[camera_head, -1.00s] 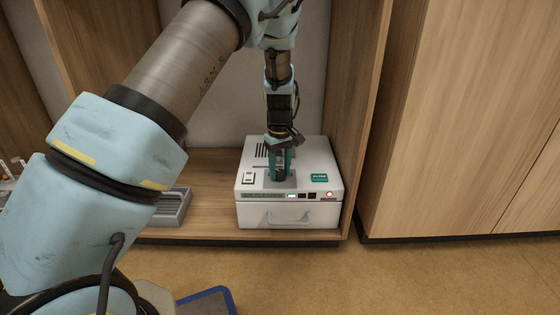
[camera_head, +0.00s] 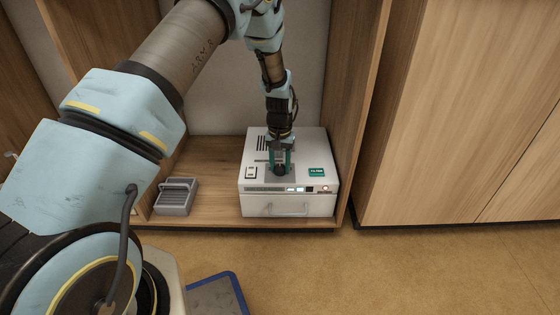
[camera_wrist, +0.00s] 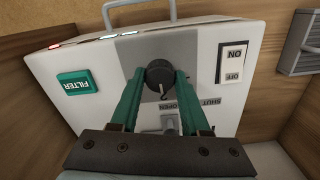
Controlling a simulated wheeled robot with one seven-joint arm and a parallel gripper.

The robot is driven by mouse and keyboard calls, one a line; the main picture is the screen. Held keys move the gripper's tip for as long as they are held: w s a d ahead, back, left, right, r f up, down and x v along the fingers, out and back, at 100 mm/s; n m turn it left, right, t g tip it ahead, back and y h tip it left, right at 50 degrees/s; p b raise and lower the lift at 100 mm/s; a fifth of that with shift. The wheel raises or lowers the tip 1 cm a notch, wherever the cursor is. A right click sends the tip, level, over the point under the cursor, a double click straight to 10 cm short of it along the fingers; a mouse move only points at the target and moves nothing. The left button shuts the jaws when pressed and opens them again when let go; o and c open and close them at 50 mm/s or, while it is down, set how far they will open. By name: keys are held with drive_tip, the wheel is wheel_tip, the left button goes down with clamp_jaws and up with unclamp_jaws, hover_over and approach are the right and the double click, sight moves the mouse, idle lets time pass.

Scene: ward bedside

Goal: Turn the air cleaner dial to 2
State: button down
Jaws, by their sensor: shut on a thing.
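The air cleaner (camera_head: 288,205) is a white box with a front drawer handle, standing in the open wooden cabinet. Its black round dial (camera_wrist: 160,77) sits on a grey panel on the top face. My gripper (camera_head: 279,166) points down from above, with its green fingers (camera_wrist: 162,88) shut on the dial, one on each side. A light pointer mark shows on the dial in the wrist view.
On the top face are a green FILTER button (camera_wrist: 77,83), an ON/OFF rocker switch (camera_wrist: 234,62) and a slider marked SHUT and OPEN (camera_wrist: 170,124). A grey slotted holder (camera_head: 176,197) stands left of the cleaner. Cabinet walls rise close at the right.

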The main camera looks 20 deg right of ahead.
sight(280, 167)
idle(0.4)
drive_tip(key=shift+c, duration=1.9)
unclamp_jaws()
wheel_tip(280, 167, up, 8)
drive_tip(key=p, duration=0.2)
drive_tip(key=shift+f+p, duration=0.25)
drive_tip(key=shift+p, duration=0.05)
